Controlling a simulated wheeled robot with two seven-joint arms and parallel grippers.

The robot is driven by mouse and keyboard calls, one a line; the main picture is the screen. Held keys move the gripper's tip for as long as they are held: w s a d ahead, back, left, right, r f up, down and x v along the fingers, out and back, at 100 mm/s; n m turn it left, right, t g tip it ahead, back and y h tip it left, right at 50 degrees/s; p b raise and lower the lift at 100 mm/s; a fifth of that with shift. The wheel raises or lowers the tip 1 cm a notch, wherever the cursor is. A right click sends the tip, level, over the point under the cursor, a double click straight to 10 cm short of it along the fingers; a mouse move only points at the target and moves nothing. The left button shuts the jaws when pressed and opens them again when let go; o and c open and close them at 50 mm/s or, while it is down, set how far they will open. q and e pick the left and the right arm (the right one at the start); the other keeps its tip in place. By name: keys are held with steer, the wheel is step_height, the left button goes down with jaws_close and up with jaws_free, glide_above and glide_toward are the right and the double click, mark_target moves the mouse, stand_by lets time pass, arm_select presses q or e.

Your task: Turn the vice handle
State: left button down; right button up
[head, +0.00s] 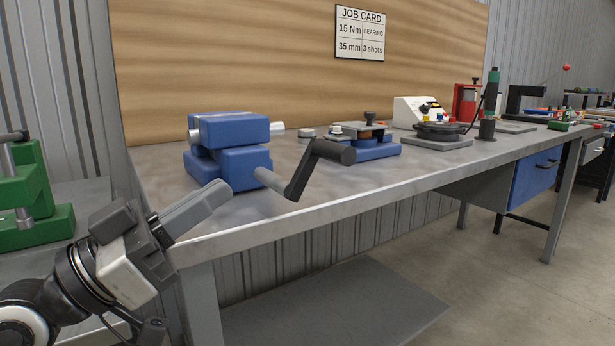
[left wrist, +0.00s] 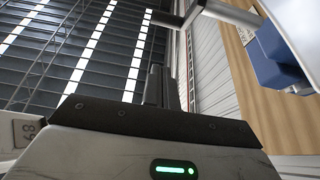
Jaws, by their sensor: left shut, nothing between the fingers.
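The blue vice (head: 228,165) sits on the bench near its left front corner. Its dark grey crank handle (head: 302,174) sticks out past the front edge, with the cylindrical grip (head: 335,152) at the upper right end. My left gripper (head: 222,190) is shut and empty, in front of the vice and to the left of the handle, apart from the handle in the picture. In the left wrist view, the gripper's dark fingers (left wrist: 158,86) point up toward the handle (left wrist: 185,12), with the blue vice (left wrist: 278,55) at the right. My right gripper is not in view.
The grey workbench (head: 400,180) holds a blue fixture (head: 374,150), a dark round turntable (head: 440,130) and a red device (head: 466,102) farther right. A green machine (head: 35,195) stands at the left. The space in front of the handle looks clear.

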mark_target(306, 160)
arm_select(q)
steer(key=shift+d+f+p+x, duration=0.2)
steer(key=shift+f+p+x, duration=0.3)
steer(key=shift+x, duration=1.6)
steer(key=shift+d+f+p+x, duration=0.15)
steer(key=shift+f+p+x, duration=0.35)
steer(key=shift+x, duration=1.55)
steer(key=shift+d+f+p+x, duration=0.25)
steer(key=shift+p+x, duration=0.4)
steer(key=shift+x, duration=1.45)
steer(key=shift+w+a, duration=0.1)
steer(key=shift+w, duration=0.1)
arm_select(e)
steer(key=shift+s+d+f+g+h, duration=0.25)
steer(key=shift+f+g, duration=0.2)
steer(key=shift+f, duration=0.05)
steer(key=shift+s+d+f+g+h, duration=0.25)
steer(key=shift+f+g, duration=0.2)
